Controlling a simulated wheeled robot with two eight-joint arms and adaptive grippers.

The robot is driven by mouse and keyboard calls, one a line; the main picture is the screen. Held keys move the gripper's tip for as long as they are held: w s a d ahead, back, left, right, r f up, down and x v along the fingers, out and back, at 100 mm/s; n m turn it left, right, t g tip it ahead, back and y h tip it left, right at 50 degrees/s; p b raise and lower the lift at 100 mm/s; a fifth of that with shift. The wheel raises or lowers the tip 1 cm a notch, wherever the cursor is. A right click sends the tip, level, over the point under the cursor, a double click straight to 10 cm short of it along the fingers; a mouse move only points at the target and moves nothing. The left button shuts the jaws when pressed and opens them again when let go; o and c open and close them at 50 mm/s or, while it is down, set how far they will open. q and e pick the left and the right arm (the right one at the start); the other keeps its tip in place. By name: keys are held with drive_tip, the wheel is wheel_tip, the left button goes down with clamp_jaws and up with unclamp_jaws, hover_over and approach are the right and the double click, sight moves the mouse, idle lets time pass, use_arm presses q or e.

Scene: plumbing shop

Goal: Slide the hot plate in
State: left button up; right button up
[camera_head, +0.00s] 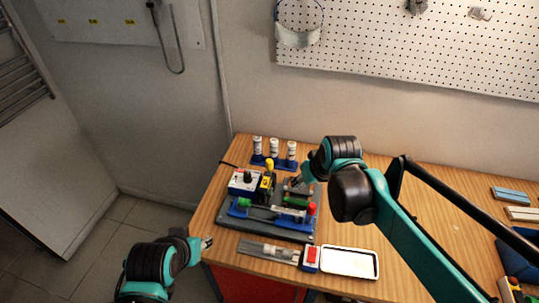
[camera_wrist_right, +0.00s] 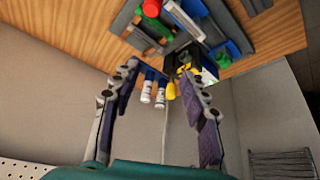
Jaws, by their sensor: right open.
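A flat grey plate (camera_head: 268,250) with a red and white block (camera_head: 311,257) at its right end lies at the bench's front edge; it may be the hot plate. Behind it, a grey base (camera_head: 262,229) carries a blue clamp fixture (camera_head: 240,209) with green and white pipe parts and a red knob (camera_head: 311,208). My right gripper (camera_head: 306,176) is over the fixture's back right. In the right wrist view, its open fingers (camera_wrist_right: 160,72) hold nothing, and the red knob (camera_wrist_right: 151,8) shows beyond them. My left gripper (camera_head: 207,243) is beside the bench's left front edge; its fingers are too small to judge.
A white tray (camera_head: 349,263) lies right of the red and white block. White bottles (camera_head: 274,148) stand in a blue rack behind the fixture. A white box (camera_head: 243,182) and a yellow part (camera_head: 268,172) sit at the fixture's back left. The bench's middle right is mostly clear.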

drive_tip(key=w+a+r+n+p, duration=0.1)
drive_tip(key=w+a+p, duration=0.1)
drive_tip(key=w+a, duration=0.35)
drive_tip(key=n+g+y+p, duration=0.1)
drive_tip(key=n+g+p, duration=0.1)
drive_tip(key=p, duration=0.1)
hover_over(270, 161)
drive_tip(key=s+d, duration=0.1)
drive_tip(key=s, duration=0.1)
wheel_tip(270, 161, down, 4)
drive_tip(key=b+x, duration=0.1)
drive_tip(key=x, duration=0.5)
drive_tip(key=shift+w+f, duration=0.25)
drive_tip(key=shift+f, duration=0.1)
